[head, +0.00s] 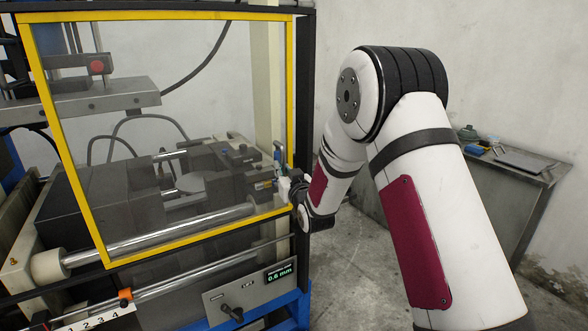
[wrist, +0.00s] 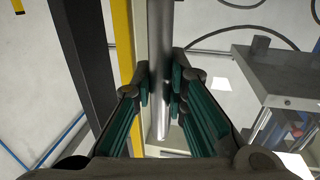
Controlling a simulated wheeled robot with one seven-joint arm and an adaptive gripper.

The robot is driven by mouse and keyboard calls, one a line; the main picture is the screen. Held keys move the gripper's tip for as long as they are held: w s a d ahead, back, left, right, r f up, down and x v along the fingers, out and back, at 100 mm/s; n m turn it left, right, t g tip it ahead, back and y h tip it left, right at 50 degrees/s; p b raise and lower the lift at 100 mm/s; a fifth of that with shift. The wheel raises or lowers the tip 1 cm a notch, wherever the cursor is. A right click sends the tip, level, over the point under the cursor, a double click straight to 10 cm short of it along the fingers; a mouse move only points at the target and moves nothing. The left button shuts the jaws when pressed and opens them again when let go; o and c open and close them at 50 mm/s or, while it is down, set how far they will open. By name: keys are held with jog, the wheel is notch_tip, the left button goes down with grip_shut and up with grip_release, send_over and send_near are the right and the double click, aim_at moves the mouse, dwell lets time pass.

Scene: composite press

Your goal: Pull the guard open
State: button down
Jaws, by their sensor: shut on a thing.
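The guard (head: 291,100) is a clear panel in a yellow frame across the front of the press. Its right edge stands close beside the black post (head: 304,90) in the head view. The wrist view shows the yellow edge (wrist: 123,45) left of a grey metal bar handle (wrist: 160,40). My gripper (wrist: 162,88) is shut on this handle, with its green-padded fingers on either side of it. In the head view my gripper (head: 290,188) is at the guard's lower right edge. There the fingers and handle are small and partly hidden by my wrist.
Behind the panel are dark press blocks (head: 205,170) and a metal rod (head: 160,238). A control box with a display (head: 280,275) sits below the guard. A metal table (head: 500,175) stands at the right by the wall. Bare floor (head: 370,245) lies between it and the press.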

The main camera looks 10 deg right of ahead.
jog(key=s+a, duration=0.2)
jog(key=a, duration=0.4)
jog(key=s+a, duration=0.2)
jog(key=a, duration=0.5)
jog(key=s+a, duration=0.2)
jog(key=a, duration=0.5)
jog(key=shift+s+a+b, duration=0.2)
jog(key=shift+s+b, duration=0.15)
jog(key=c, duration=1.6)
grip_release()
jog(key=shift+o, duration=0.2)
jog(key=s+d, duration=0.1)
jog(key=s, duration=1.1)
jog(key=shift+d, duration=0.25)
